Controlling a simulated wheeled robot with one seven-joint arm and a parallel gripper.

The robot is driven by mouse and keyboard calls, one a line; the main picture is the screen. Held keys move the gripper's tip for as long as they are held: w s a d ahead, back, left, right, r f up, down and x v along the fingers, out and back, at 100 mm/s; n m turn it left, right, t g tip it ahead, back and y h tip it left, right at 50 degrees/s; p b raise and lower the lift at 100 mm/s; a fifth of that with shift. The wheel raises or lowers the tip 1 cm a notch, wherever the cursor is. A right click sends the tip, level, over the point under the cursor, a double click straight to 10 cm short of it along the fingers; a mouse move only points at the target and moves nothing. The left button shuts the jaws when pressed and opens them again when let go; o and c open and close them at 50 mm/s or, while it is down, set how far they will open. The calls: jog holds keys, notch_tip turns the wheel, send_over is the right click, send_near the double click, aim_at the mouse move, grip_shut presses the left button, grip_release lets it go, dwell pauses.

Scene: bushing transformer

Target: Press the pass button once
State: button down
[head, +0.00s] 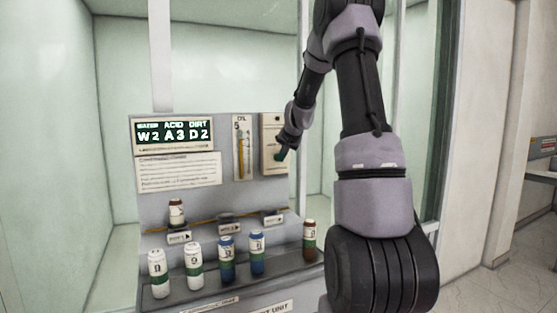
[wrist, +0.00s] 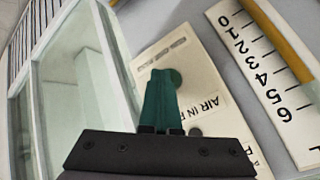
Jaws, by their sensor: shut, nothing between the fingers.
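A cream button plate (head: 272,132) is at the right of the upright panel, with my gripper in front of it. In the wrist view this plate (wrist: 214,102) carries partly hidden lettering, a round green button (wrist: 175,77) and a small dark round spot beside the fingers. My gripper (head: 281,155) is shut and empty. Its green fingers (wrist: 160,72) cover part of the green button; I cannot tell whether they touch it. No label reading "pass" can be made out.
An oil gauge (head: 243,147) stands left of the plate, and a lit display (head: 172,133) reads W2 A3 D2. Several capped bottles, one brown (head: 310,240), stand on the ledge below. A glass-walled booth (head: 232,62) lies behind.

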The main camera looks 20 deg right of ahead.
jog(key=s, duration=0.6)
dwell(0.6)
jog(key=shift+d, duration=0.1)
dwell(0.4)
jog(key=s+a+r+n+y, duration=0.1)
jog(key=s+a+r+n, duration=0.1)
jog(key=s+a+r, duration=0.5)
jog(key=s+a, duration=0.3)
jog(key=s, duration=0.6)
jog(key=s+a+r+n+g+y, duration=0.1)
jog(key=s+a, duration=0.3)
jog(key=s, duration=0.5)
jog(key=s+a+r+n, duration=0.1)
jog(key=s+a, duration=0.3)
jog(key=s, duration=0.5)
jog(key=shift+a+r+g+y, duration=0.2)
jog(key=shift+a+g+y, duration=0.05)
jog(key=shift+g+y, duration=0.15)
